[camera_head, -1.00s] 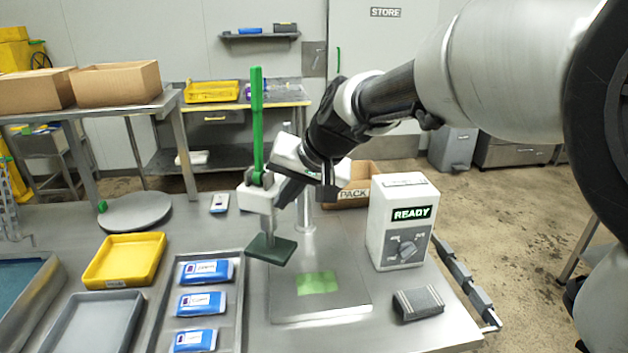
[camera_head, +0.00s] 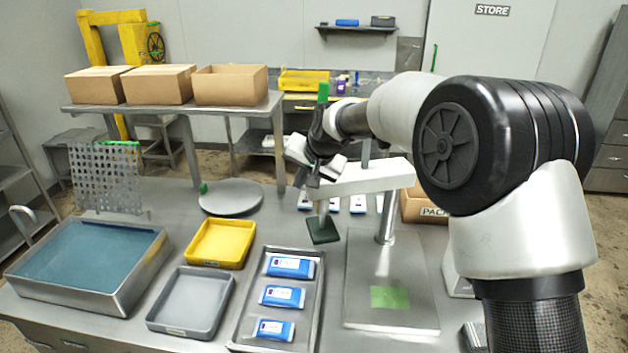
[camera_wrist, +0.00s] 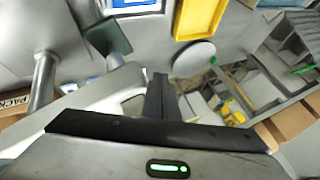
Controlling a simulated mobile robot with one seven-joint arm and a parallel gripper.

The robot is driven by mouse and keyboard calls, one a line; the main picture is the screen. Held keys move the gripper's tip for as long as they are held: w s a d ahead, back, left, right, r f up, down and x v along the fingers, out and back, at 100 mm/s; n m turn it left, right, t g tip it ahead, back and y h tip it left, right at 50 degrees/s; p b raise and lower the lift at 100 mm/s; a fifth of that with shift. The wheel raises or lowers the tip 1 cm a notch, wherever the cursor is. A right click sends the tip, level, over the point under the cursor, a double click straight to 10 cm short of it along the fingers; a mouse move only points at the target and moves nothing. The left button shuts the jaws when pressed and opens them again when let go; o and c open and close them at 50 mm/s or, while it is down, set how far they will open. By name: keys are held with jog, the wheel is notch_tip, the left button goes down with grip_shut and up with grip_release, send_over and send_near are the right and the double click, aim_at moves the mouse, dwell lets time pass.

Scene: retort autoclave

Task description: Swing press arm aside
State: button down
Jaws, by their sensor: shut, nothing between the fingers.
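The press stands on a grey base plate (camera_head: 365,318) with a round steel post (camera_head: 386,225). Its white press arm (camera_head: 360,180) reaches left from the post, with a dark green pad (camera_head: 322,230) under its far end, left of the plate and off the green patch (camera_head: 389,298). In the wrist view, my shut fingers (camera_wrist: 160,92) are right of the arm (camera_wrist: 95,92), pad (camera_wrist: 108,36) and post (camera_wrist: 44,80).
A steel tray of blue pouches (camera_head: 240,335), a grey bin (camera_head: 158,316), a yellow bin (camera_head: 204,260) and a blue-filled basin (camera_head: 150,270) lie left of the press. A round grey disc (camera_head: 230,198) lies behind them. A cardboard box (camera_head: 425,207) stands right of the post.

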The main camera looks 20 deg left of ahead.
jog(key=w+a+p, duration=0.1)
jog(key=w+a, duration=0.1)
jog(key=w, duration=0.1)
jog(key=shift+w+a+p, duration=0.1)
jog(key=shift+a+p, duration=0.1)
jog(key=shift+p, duration=0.1)
dwell(1.3)
